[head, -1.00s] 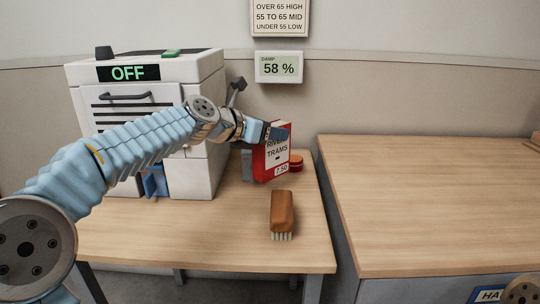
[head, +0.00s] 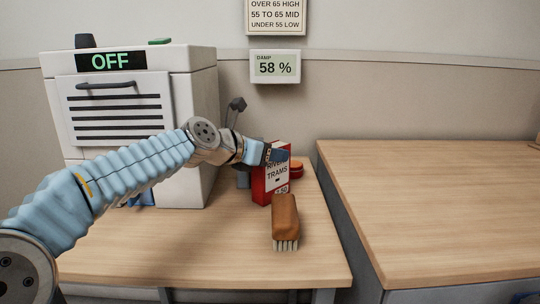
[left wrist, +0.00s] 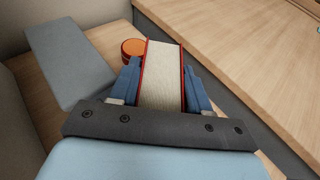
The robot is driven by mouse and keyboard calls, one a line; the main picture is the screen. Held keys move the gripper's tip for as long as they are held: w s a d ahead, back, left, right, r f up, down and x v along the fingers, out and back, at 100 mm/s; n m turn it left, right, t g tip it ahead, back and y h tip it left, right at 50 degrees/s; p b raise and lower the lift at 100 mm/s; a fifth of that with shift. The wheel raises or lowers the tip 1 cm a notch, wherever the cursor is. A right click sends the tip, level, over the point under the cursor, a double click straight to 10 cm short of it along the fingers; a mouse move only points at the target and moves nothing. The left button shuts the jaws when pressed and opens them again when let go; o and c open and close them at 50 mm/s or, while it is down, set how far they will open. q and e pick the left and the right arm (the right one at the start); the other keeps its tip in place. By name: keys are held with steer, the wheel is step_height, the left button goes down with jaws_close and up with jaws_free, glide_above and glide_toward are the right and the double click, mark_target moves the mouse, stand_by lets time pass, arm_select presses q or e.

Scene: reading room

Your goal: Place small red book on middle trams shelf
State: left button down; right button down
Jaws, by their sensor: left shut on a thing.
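A small red book (head: 271,184) with a white cover panel reading "TRAMS" stands upright at the back right of the near table in the head view. My left gripper (head: 280,156) reaches over it from the left and is shut on its upper part. In the left wrist view the book (left wrist: 162,75) shows its pale page edges between the two blue fingers. I cannot tell whether the book's base touches the table. No shelf is in view. My right gripper is not in view.
A brush (head: 285,221) lies on the near table (head: 200,250) in front of the book. A round red-orange tin (head: 296,168) stands behind it. A white cabinet (head: 135,120) marked "OFF" stands left. A damp meter (head: 276,67) reads 58 %. Another table (head: 440,200) at right is largely clear.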

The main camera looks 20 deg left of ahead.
arm_select(q)
steer(key=c, duration=0.5)
jaws_free()
steer(key=shift+f, duration=0.1)
steer(key=v, duration=1.1)
step_height(320, 180, down, 4)
steer(key=s+t+h+b, duration=0.2)
steer(key=s+t+b, duration=0.1)
steer(key=b, duration=0.4)
steer(key=shift+t, duration=0.3)
steer(key=x, duration=0.4)
steer(key=a+x, duration=0.1)
steer(key=x, duration=0.8)
steer(key=shift+w+a+f+p, duration=0.15)
steer(key=shift+w+f+p, duration=0.1)
steer(key=shift+w+p, duration=0.2)
